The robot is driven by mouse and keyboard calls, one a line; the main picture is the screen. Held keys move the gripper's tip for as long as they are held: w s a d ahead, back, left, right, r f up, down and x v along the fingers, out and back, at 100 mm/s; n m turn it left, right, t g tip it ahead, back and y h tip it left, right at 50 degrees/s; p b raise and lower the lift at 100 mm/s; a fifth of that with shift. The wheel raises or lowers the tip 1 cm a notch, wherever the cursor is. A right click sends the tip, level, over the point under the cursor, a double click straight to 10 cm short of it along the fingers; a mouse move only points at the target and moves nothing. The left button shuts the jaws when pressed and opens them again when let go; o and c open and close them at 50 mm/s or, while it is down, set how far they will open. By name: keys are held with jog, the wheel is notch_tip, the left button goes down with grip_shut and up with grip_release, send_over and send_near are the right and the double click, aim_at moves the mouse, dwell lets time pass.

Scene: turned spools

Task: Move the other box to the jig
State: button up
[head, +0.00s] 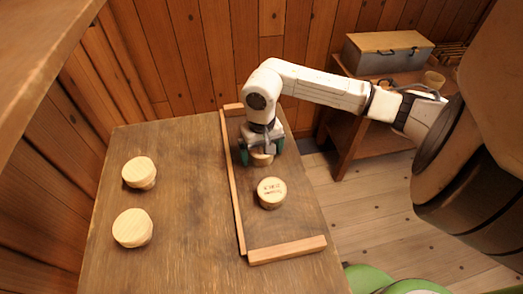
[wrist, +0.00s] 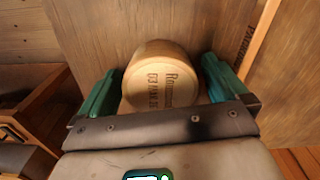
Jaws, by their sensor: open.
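The jig is a fence of pale wooden strips on the table, with a long strip (head: 233,190) on the left and a near end strip (head: 287,250). Two round pale wooden boxes are inside it. The lettered near box (head: 271,192) stands clear of my gripper. The far box (head: 262,160) is mostly hidden under my gripper (head: 260,156). In the wrist view, this box (wrist: 158,75) shows dark lettering and sits between the green fingers of my gripper (wrist: 160,82). The fingers are open, one on each side. Whether either touches the box is unclear.
Two plain round boxes (head: 139,172) (head: 132,229) stand on the left of the table (head: 185,200), outside the strips. Table between them and the long strip is clear. A grey lidded chest (head: 385,55) stands on a side bench at the back right.

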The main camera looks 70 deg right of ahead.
aim_at(261, 149)
notch_tip(261, 149, up, 12)
jog(key=b, duration=0.1)
jog(key=shift+r+b, duration=0.2)
jog(key=shift+b, duration=0.2)
dwell(0.5)
